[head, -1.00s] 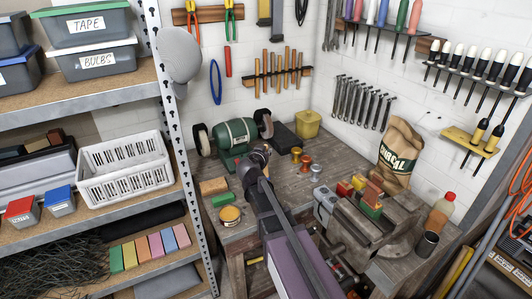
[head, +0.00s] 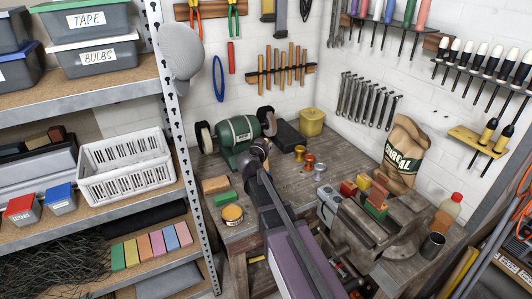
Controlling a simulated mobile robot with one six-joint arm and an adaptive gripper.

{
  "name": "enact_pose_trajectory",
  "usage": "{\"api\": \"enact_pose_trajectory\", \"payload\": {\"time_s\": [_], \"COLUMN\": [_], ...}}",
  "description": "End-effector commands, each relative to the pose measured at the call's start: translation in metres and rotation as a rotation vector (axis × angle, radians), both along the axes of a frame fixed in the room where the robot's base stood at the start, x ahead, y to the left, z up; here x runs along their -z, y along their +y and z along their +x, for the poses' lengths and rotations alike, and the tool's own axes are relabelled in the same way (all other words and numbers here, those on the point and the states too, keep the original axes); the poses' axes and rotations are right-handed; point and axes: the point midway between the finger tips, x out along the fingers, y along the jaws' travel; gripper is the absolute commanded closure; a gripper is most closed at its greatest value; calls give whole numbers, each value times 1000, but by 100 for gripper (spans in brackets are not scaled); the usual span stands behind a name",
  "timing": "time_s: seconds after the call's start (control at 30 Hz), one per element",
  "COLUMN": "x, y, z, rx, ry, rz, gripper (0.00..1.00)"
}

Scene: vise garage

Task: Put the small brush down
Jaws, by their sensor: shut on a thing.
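My arm reaches from the bottom middle of the head view over the workbench (head: 345,160). Its dark end, with my gripper (head: 261,151), is in front of the green bench grinder (head: 240,132). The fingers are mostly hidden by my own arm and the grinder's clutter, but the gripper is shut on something. I cannot make out the small brush; it is hidden at the gripper.
A round tin (head: 232,214), a green block (head: 224,198) and a tan block (head: 215,184) lie at the bench's left. Copper and brass spools (head: 308,162) stand behind. A vise (head: 350,222) and a paper bag (head: 404,155) take up the right. Shelving (head: 180,180) borders the left.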

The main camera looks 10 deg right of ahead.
Motion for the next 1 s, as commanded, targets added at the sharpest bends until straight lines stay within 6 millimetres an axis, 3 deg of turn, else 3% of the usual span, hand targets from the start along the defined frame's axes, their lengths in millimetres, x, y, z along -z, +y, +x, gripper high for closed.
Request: {"api": "enact_pose_trajectory", "payload": {"time_s": [0.6, 1.0], "x": [34, 35], "y": [-3, -4], "z": [-1, -1], "rx": [3, 4], "ry": [0, 0], "rz": [0, 1], "gripper": [100, 100]}}
